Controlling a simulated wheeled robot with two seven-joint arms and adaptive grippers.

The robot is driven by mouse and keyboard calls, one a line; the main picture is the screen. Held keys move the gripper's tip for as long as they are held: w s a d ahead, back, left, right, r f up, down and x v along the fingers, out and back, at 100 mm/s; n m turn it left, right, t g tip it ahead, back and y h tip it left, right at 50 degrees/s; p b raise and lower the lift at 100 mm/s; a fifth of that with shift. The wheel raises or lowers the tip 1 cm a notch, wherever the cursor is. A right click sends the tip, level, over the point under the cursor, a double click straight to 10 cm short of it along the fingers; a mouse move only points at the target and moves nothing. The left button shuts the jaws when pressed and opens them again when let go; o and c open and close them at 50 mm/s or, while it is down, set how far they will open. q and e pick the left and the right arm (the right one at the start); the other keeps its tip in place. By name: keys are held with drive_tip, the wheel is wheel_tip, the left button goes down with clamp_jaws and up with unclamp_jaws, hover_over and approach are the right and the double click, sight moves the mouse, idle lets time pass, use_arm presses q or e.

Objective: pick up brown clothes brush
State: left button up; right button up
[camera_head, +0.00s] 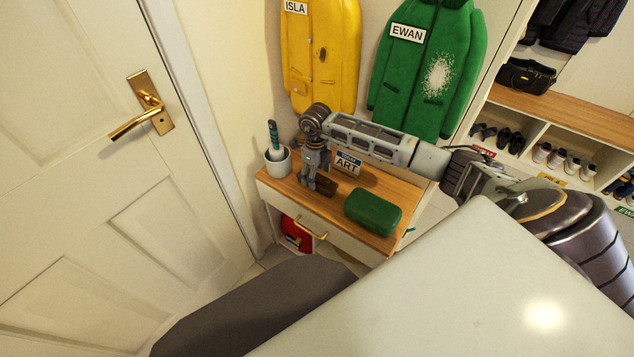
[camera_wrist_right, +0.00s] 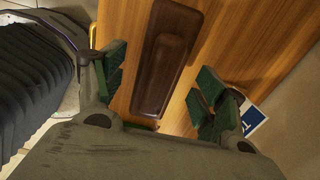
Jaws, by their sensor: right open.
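The brown clothes brush (camera_head: 326,187) lies on the wooden top of a small cabinet (camera_head: 386,239), partly hidden behind my right gripper (camera_head: 314,182). In the right wrist view the brush (camera_wrist_right: 164,62) lies lengthwise between the two green-padded fingers of the right gripper (camera_wrist_right: 160,84). The fingers are spread wide, with a gap on each side of the brush. The gripper points down over it and holds nothing. My left gripper is not in view.
A grey cup (camera_head: 278,163) with a teal-handled item stands left of the brush. A green case (camera_head: 373,211) lies to its right. An ART sign (camera_head: 347,164) stands behind. A yellow coat (camera_head: 322,55) and a green coat (camera_head: 425,65) hang above.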

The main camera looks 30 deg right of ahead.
drive_tip(key=shift+f, duration=0.6)
drive_tip(key=c, duration=1)
drive_tip(key=shift+c, duration=1)
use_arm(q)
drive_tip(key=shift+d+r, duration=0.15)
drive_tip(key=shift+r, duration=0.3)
use_arm(e)
drive_tip(key=shift+r, duration=0.15)
